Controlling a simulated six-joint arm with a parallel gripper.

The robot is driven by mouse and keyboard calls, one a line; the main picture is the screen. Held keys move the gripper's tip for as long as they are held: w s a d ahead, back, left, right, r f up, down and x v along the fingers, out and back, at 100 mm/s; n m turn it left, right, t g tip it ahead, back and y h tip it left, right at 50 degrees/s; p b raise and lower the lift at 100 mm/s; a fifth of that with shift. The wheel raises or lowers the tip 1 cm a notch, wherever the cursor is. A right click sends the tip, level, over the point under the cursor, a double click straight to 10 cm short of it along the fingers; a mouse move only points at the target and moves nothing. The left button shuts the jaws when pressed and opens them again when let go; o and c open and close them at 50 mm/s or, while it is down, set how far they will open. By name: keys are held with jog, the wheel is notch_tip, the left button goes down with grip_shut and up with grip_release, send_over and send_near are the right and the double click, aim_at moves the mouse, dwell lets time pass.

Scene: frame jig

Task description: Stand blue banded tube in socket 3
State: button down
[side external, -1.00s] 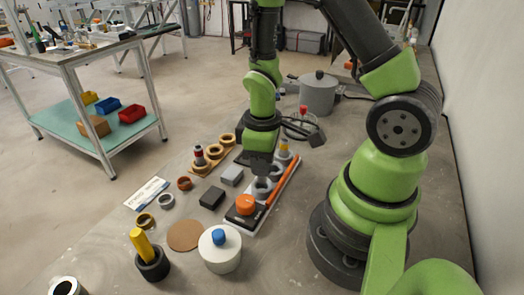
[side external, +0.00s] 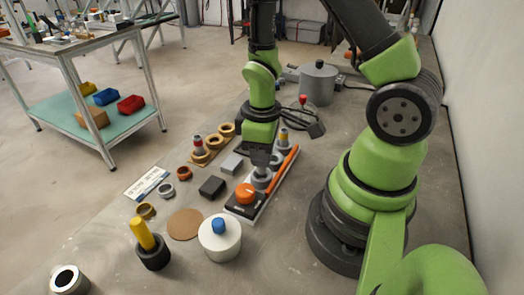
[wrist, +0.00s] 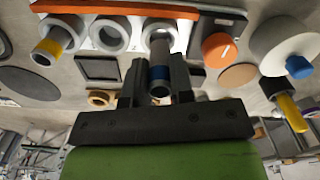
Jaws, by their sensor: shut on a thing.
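My gripper (wrist: 158,90) is shut on the blue banded tube (wrist: 159,72), a grey tube with a blue band between the fingers. In the side view my gripper (side external: 261,160) points down over the white rack (side external: 248,213). The tube's far end is at the socket (wrist: 160,27) beside the orange knob (wrist: 218,48); I cannot tell how deep it sits. The middle socket (wrist: 110,35) is empty. The socket at the other end holds a yellow banded tube (wrist: 48,47).
A red banded tube (side external: 198,146) stands in a wooden ring holder left of the rack. A white round pot with a blue knob (side external: 219,240) and a black cup with a yellow rod (side external: 152,252) stand in front. A grey pot (side external: 318,85) is behind.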

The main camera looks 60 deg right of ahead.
jog(key=shift+f, duration=1.55)
jog(key=c, duration=0.8)
grip_release()
jog(key=shift+o, duration=0.2)
jog(key=shift+r, duration=0.75)
